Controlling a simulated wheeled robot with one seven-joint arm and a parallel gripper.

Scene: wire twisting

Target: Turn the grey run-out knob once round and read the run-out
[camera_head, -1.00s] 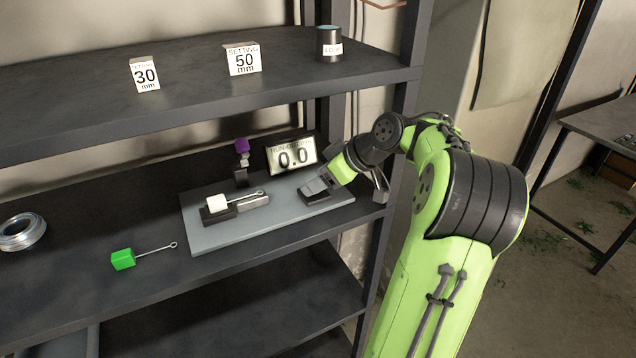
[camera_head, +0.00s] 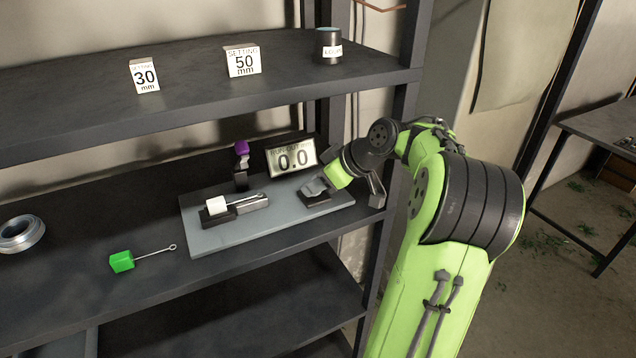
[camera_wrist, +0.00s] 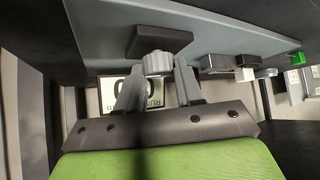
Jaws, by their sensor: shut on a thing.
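The grey run-out knob (camera_wrist: 158,63) stands on a dark base (camera_wrist: 160,40) in the wrist view. My gripper (camera_wrist: 158,72) is shut on the knob, one finger on each side. In the head view my gripper (camera_head: 316,187) is at the right end of the grey plate (camera_head: 210,240) and hides most of the knob. The run-out display (camera_head: 291,158) behind it reads 0.0.
A purple-topped post (camera_head: 242,160) stands behind the plate. A green block with a looped wire (camera_head: 122,261) and a wire coil (camera_head: 20,233) lie to the left.

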